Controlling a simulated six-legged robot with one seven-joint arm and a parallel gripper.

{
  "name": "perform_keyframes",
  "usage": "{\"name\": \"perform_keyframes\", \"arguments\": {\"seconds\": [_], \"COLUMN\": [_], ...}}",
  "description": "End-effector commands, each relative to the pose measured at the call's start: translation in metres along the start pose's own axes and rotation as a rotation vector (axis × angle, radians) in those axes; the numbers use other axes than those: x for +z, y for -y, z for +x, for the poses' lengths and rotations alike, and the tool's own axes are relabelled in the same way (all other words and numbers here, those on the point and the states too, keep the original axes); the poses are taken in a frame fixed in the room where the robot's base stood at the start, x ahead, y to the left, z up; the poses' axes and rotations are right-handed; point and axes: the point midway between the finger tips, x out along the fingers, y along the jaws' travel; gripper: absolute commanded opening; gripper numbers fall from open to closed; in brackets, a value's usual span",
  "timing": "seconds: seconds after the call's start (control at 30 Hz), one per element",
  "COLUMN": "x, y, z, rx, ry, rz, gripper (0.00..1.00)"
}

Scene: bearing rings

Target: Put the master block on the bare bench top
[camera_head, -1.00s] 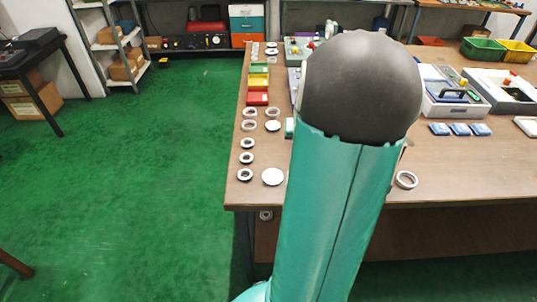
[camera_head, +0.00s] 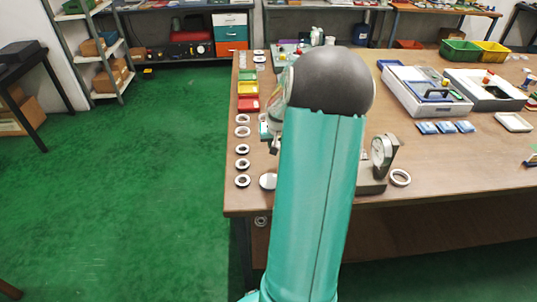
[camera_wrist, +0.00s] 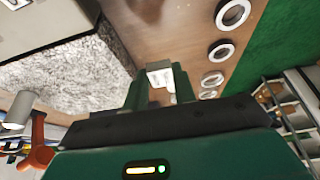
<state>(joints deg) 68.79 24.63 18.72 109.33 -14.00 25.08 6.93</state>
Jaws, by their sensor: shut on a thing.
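In the wrist view my gripper (camera_wrist: 157,88) has its two green fingers closed on a small pale block, which I take as the master block (camera_wrist: 160,74). The block sits between the fingertips, with brown bench top (camera_wrist: 185,30) beyond it. I cannot tell whether the block touches anything below. In the head view my teal arm hides the block and most of the gripper. The wooden bench top (camera_head: 450,165) is bare across its front right part.
A speckled grey slab (camera_wrist: 65,75) lies left of the fingers in the wrist view. Several rings (camera_head: 242,149) line the bench's left edge. A dial gauge on a stand (camera_head: 382,152) and a loose ring (camera_head: 400,177) are right of my arm. Blue boxes (camera_head: 445,127) lie farther right.

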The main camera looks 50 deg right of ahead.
Motion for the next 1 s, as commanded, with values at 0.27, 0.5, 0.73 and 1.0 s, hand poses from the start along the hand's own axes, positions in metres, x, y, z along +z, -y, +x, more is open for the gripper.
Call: {"name": "perform_keyframes", "arguments": {"seconds": [0.27,0.5,0.73,1.0], "x": [-0.008,-0.005,0.001,0.002], "y": [0.018,0.024,0.023,0.023], "z": [0.049,0.071,0.087,0.090], "rx": [0.000,0.001,0.001,0.001], "ry": [0.003,0.005,0.002,0.003], "rz": [0.000,0.001,0.001,0.001], "gripper": [0.01,0.01,0.01,0.01]}}
